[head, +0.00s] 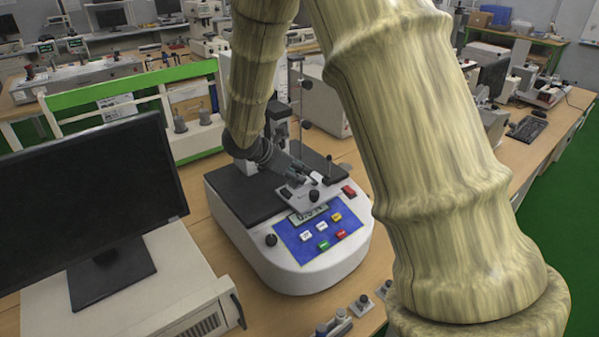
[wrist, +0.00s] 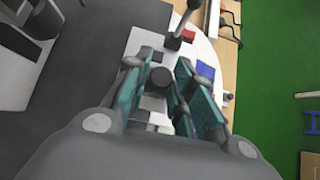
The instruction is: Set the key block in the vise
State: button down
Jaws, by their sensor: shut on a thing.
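My gripper (head: 297,174) reaches down over the small grey metal fixture (head: 299,197) on top of a white machine; I take this fixture for the vise. In the wrist view my gripper (wrist: 165,64) has teal-padded fingers shut on a small dark part with a round top (wrist: 160,78), which I take for the key block. The fingers hide much of it, and I cannot tell whether it touches the fixture. The fixture carries dark knobs, and a short white cylinder (head: 316,178) shows beside the fingertips.
The machine (head: 300,270) has a blue button panel (head: 322,236) at the front and a red part (head: 349,191) at the right. A black monitor (head: 85,205) stands at left. Several small metal parts (head: 362,305) lie on the bench in front. A thin post with a ball knob rises beside the fixture.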

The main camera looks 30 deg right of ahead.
jog(key=shift+w+d+p, duration=0.3)
jog(key=shift+w+d, duration=0.15)
jog(key=shift+w, duration=0.25)
notch_tip(320, 180, down, 3)
jog(key=shift+w+f+p, duration=0.1)
jog(key=shift+p, duration=0.65)
jog(key=shift+f, duration=0.2)
jog(key=shift+f+b, duration=0.25)
jog(key=shift+b, duration=0.05)
jog(key=c, duration=1.2)
grip_release()
jog(key=shift+r, duration=0.1)
jog(key=shift+r, duration=0.1)
